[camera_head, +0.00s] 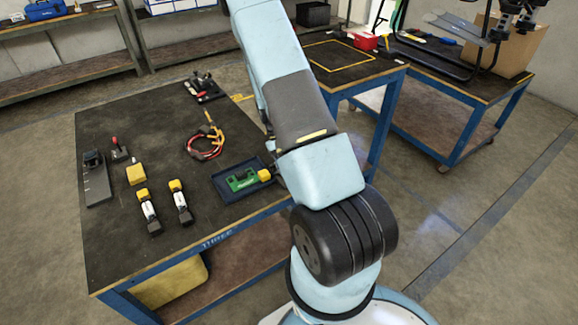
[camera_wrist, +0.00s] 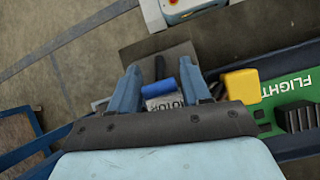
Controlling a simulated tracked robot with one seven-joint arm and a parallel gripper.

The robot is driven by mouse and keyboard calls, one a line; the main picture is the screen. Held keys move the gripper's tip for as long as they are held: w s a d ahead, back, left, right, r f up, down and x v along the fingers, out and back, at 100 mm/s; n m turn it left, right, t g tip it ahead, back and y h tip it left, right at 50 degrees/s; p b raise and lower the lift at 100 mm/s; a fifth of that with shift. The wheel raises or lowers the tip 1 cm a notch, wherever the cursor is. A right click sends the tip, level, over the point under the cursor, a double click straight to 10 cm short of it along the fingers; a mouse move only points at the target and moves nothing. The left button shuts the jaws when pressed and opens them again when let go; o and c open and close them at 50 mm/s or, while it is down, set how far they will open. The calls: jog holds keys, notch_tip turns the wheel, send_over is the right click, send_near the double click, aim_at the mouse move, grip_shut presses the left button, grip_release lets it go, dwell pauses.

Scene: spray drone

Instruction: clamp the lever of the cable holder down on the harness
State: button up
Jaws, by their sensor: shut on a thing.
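My gripper (camera_wrist: 160,92) is at the right end of the dark blue tray, beside a green board (camera_wrist: 291,100) marked FLIGHT with a yellow connector (camera_wrist: 241,86). Its two blue fingers stand apart with a blue-ended piece (camera_wrist: 186,75) between them, bearing a white label that seems to read MOTOR. In the head view my arm hides the gripper. A cable bundle (camera_head: 206,146), red and yellow, likely the harness, lies loose-looking on the black bench top. A small black device with a red lever (camera_head: 117,145) stands upright at left. Which item is the cable holder I cannot tell.
The tray (camera_head: 222,189) sits near the bench's front edge. Two white and black modules with yellow ends (camera_head: 148,213), a yellow block (camera_head: 136,174) and a black rail (camera_head: 97,185) lie at left. A dark fixture (camera_head: 205,88) is at the back. The bench middle has free room.

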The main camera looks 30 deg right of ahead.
jog(key=shift+w, duration=0.1)
jog(key=o, duration=1)
jog(key=shift+r, duration=0.1)
jog(key=v, duration=1.3)
jog(key=shift+w+r, duration=0.15)
jog(key=shift+r, duration=0.05)
